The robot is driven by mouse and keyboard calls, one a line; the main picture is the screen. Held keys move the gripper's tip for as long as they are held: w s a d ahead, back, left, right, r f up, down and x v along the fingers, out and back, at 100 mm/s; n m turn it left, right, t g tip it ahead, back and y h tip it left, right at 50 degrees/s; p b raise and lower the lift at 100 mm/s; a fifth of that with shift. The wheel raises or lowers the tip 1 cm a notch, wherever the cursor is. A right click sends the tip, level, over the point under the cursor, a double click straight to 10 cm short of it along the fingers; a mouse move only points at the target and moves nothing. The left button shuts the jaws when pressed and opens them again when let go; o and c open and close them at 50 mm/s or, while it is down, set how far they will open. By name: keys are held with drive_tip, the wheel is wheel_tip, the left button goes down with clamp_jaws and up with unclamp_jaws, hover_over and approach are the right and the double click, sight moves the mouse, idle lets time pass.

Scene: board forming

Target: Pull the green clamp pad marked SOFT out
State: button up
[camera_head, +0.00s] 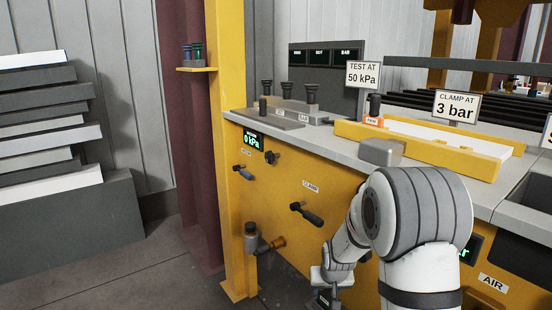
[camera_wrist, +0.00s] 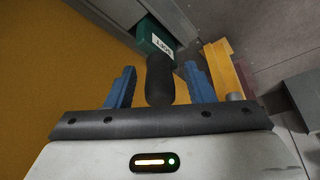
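The green clamp pad (camera_wrist: 153,38) shows at the top of the wrist view, with a white label that appears to read SOFT. It sits against a grey edge, and its far part is hidden. A dark rounded handle (camera_wrist: 160,80) runs from the pad toward me. My gripper (camera_wrist: 160,70) is open, with one blue finger on each side of the handle and a visible gap on both sides. In the head view my gripper is low at the bottom edge, mostly cut off, and I cannot make out the pad there.
The yellow machine front (camera_head: 280,190) carries a black clamp lever (camera_head: 306,213) and a pipe valve (camera_head: 262,243) left of my arm. In the wrist view a yellow upright piece (camera_wrist: 222,68) with dark red beside it stands close right of the fingers. Stacked boards (camera_head: 50,130) lie far left.

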drive_tip(key=shift+r, duration=0.1)
drive_tip(key=shift+s+r, duration=0.15)
drive_tip(key=shift+r, duration=0.2)
drive_tip(key=s+r+p, duration=0.2)
drive_tip(key=s, duration=1.1)
drive_tip(key=s+r+p, duration=0.5)
drive_tip(key=r+p, duration=0.2)
drive_tip(key=r, duration=0.5)
drive_tip(key=s+r+g+p, duration=0.1)
drive_tip(key=s+r+p, duration=0.4)
drive_tip(key=r, duration=0.8)
drive_tip(key=s+r+g+p, duration=0.1)
drive_tip(key=s+r+p, duration=0.5)
drive_tip(key=r+p, duration=0.4)
wheel_tip(320, 180, up, 3)
drive_tip(key=shift+d+f, duration=0.2)
drive_tip(key=shift+c, duration=0.2)
